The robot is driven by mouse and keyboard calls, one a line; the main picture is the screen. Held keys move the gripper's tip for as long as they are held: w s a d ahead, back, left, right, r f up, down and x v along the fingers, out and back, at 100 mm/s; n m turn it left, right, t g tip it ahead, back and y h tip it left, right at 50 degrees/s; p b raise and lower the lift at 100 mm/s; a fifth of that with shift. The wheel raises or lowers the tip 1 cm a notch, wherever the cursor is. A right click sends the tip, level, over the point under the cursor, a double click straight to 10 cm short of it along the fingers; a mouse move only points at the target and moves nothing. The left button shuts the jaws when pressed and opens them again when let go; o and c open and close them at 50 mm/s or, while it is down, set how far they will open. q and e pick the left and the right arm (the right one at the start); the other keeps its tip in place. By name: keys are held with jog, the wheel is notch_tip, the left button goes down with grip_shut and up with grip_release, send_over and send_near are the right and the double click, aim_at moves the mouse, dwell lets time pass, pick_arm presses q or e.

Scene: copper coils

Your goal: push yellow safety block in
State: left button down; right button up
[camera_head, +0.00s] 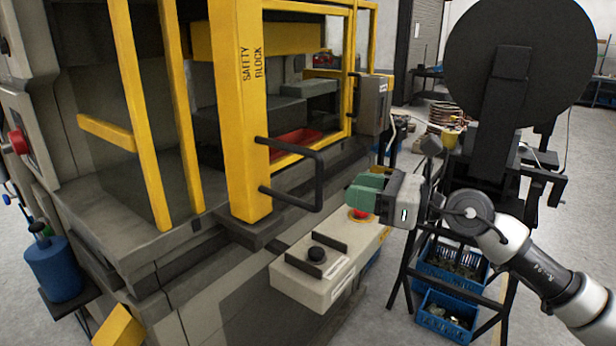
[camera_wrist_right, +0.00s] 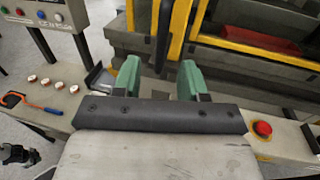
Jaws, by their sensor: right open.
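The yellow safety block (camera_head: 240,120) is a tall upright post marked "SAFETY BLOCK" at the front of the press. A black handle (camera_head: 318,180) sticks out from its right side. My right gripper (camera_head: 362,190), with green fingers, is to the right of the handle and apart from it, above the control box. In the right wrist view the green fingers of my right gripper (camera_wrist_right: 158,78) are spread with nothing between them. A yellow post and a dark bar show just beyond the fingers there; I cannot tell if they belong to the block. My left gripper is not in view.
A control box (camera_head: 325,272) with a black knob juts out below the handle, with a red button (camera_head: 359,214) at its far end. A red tray (camera_head: 296,139) lies inside the press. Blue crates (camera_head: 446,312) stand at lower right.

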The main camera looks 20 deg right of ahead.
jog(key=p, duration=0.4)
send_over(310, 205)
jog(key=shift+s+d+r, duration=0.15)
jog(key=shift+s+d, duration=0.15)
jog(key=shift+w+a+f, duration=0.2)
jog(key=shift+w+a, duration=0.1)
jog(key=shift+w, duration=0.1)
grip_shut()
